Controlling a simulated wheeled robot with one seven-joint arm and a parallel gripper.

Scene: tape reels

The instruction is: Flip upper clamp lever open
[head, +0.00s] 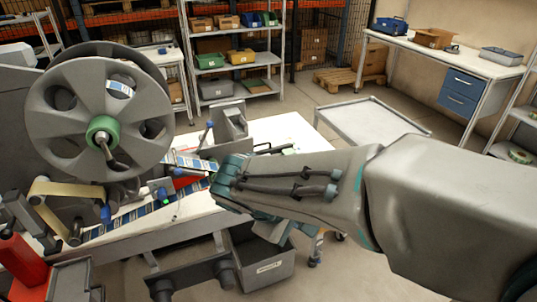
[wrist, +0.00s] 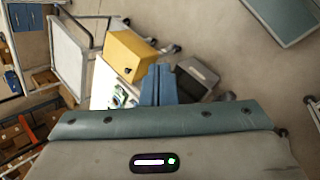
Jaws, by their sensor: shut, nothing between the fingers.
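My gripper (wrist: 158,72) shows in the wrist view as two blue fingers side by side, shut and empty. In the head view my wrist reaches in from the right, and its end hides part of the machine bed; the fingertips are not clear there. A large grey reel (head: 60,140) with a green hub (head: 103,132) stands upright at left. A printed label strip (head: 130,215) runs along the machine below it. A thin lever with a blue tip (head: 210,125) stands just behind my gripper. I cannot tell whether it is the upper clamp lever, or how the clamp stands.
A red cylinder (head: 22,260) stands at the front left. A grey labelled bin (head: 268,268) sits below the machine bed. A low grey cart (head: 372,120) and a workbench (head: 450,50) are behind. Open floor lies between the cart and the shelves.

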